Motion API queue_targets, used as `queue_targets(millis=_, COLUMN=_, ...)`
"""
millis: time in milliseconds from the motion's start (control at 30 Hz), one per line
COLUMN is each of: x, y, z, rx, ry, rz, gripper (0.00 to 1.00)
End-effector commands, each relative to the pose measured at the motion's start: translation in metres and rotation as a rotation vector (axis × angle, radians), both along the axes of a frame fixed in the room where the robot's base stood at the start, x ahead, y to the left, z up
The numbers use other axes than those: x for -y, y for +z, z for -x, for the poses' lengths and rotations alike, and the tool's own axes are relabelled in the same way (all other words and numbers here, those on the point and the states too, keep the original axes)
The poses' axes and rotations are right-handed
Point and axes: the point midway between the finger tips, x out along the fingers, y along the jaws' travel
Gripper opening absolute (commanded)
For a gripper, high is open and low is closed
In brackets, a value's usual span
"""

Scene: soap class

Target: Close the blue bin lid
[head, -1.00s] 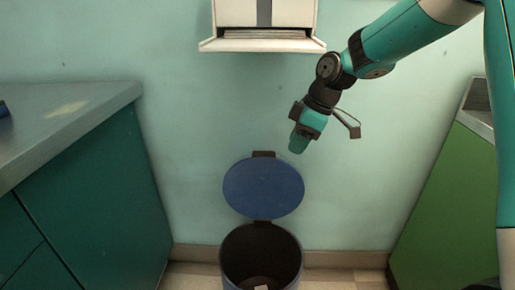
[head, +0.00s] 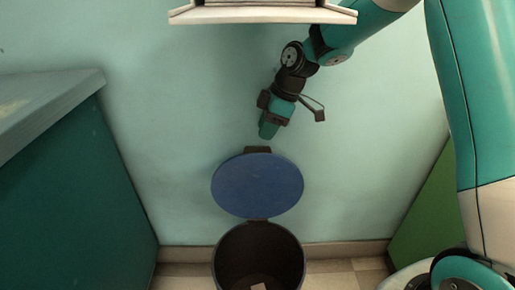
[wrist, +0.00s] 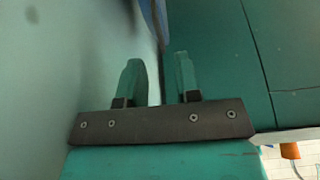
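The bin (head: 225,262) stands on the floor against the wall, with its blue lid (head: 257,185) raised upright on the rear hinge. A small pale item lies inside the bin. My gripper (head: 267,132) points down just above the lid's top edge in the head view, near the dark tab there. In the wrist view my gripper's two fingers (wrist: 160,68) are apart with nothing between them. A blue edge, likely the lid (wrist: 152,20), shows beyond the fingertips. I cannot tell if the gripper touches the lid.
A teal cabinet with a grey counter (head: 45,105) stands on the left, and a green cabinet (head: 425,205) on the right. A white wall fixture (head: 262,14) hangs above the bin. In the wrist view an orange object (wrist: 290,151) shows at the lower right.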

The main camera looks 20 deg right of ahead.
Motion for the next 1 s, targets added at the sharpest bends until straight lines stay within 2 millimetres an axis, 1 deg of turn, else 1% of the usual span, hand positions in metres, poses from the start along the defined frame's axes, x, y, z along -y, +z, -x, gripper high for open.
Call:
queue_targets(millis=33, x=-0.005, y=-0.014, z=-0.001, rx=-0.003, ry=0.002, rz=-0.001, gripper=0.31)
queue_targets(millis=100, x=-0.009, y=-0.026, z=-0.002, rx=-0.003, ry=0.001, rz=0.0, gripper=0.31)
queue_targets(millis=200, x=-0.015, y=-0.041, z=-0.004, rx=-0.001, ry=0.0, rz=0.001, gripper=0.31)
queue_targets(millis=300, x=-0.018, y=-0.051, z=-0.006, rx=-0.001, ry=-0.002, rz=0.0, gripper=0.31)
queue_targets(millis=467, x=-0.021, y=-0.058, z=-0.007, rx=0.0, ry=-0.002, rz=0.0, gripper=0.31)
queue_targets(millis=700, x=-0.02, y=-0.058, z=-0.007, rx=0.0, ry=-0.004, rz=0.0, gripper=0.31)
queue_targets(millis=733, x=-0.02, y=-0.058, z=-0.007, rx=0.0, ry=-0.004, rz=0.0, gripper=0.29)
queue_targets(millis=767, x=-0.02, y=-0.058, z=-0.008, rx=0.0, ry=-0.004, rz=0.0, gripper=0.22)
queue_targets(millis=800, x=-0.02, y=-0.058, z=-0.008, rx=0.001, ry=-0.005, rz=0.0, gripper=0.12)
queue_targets(millis=867, x=-0.02, y=-0.058, z=-0.008, rx=0.0, ry=-0.004, rz=0.0, gripper=0.0)
queue_targets(millis=1000, x=-0.02, y=-0.058, z=-0.007, rx=0.0, ry=-0.004, rz=0.0, gripper=0.0)
